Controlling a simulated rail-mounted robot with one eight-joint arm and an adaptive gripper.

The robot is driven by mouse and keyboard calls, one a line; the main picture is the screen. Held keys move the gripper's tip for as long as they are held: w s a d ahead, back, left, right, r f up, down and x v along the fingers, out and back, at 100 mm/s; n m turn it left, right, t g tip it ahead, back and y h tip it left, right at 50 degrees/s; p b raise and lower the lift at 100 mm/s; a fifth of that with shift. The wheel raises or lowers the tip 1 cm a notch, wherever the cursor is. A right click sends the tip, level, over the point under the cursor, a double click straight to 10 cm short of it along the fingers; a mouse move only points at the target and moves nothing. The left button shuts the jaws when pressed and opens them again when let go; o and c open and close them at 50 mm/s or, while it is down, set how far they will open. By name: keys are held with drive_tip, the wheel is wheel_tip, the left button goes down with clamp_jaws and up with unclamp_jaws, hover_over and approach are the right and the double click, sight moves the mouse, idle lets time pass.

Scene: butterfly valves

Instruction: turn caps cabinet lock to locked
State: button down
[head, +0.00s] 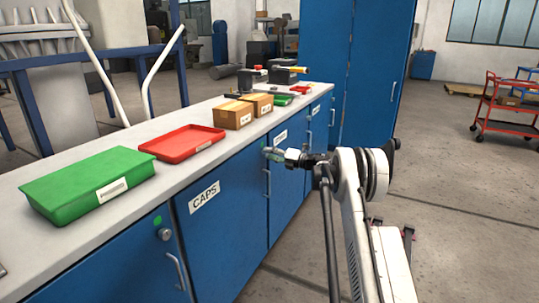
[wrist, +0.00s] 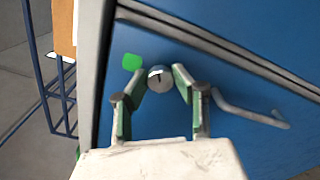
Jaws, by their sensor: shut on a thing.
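The blue caps cabinet door (head: 222,235) carries a white CAPS label (head: 204,196). My gripper (head: 273,154) is at the door's upper right corner, and it hides the lock in the head view. In the wrist view the round metal cabinet lock (wrist: 160,78) sits between the two green-padded fingers of my gripper (wrist: 160,82), with a dark slot running roughly up and down the picture. The fingers are closed in around the lock; the contact itself is hard to see. A green marker (wrist: 131,62) is left of the lock.
The cabinet handle (wrist: 250,112) is close to the right finger. Another lock (head: 163,233) is on the door to the left. A green tray (head: 85,180), red tray (head: 180,142) and cardboard boxes (head: 233,114) stand on the countertop (head: 130,215). Open floor lies to the right.

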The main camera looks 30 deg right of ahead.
drive_tip(key=m, duration=0.5)
drive_tip(key=shift+f+m, duration=0.1)
drive_tip(key=shift+m, duration=0.3)
idle(0.4)
drive_tip(key=c, duration=1.4)
unclamp_jaws()
drive_tip(key=v, duration=1.2)
